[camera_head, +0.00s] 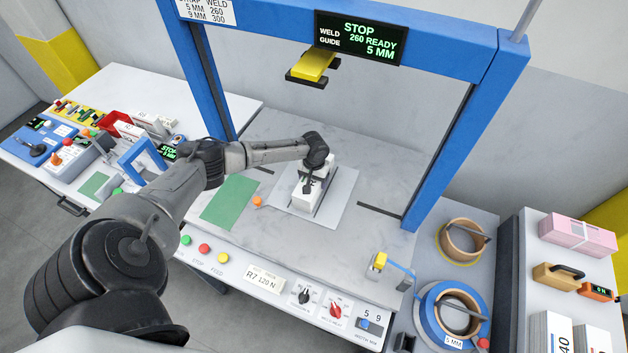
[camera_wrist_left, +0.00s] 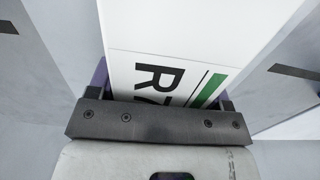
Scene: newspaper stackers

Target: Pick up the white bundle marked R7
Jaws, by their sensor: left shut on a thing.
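The white bundle (camera_head: 301,205) lies on a pale plate (camera_head: 339,190) in the middle of the strapping table, under the blue frame. In the left wrist view the bundle (camera_wrist_left: 190,35) shows a black "R7", partly cut off by my gripper, and a green stripe. My left gripper (camera_head: 309,184) comes down over the bundle from above and is shut on it, with one finger at each side. I cannot tell whether the bundle is clear of the plate. My right gripper is not in view.
The blue frame (camera_head: 436,160) arches over the table and carries a "STOP" display (camera_head: 360,38). A green mat (camera_head: 230,202) lies left of the plate. A control panel (camera_head: 265,282) runs along the front edge. Strap reels (camera_head: 463,241) and a pink bundle (camera_head: 578,236) are at the right.

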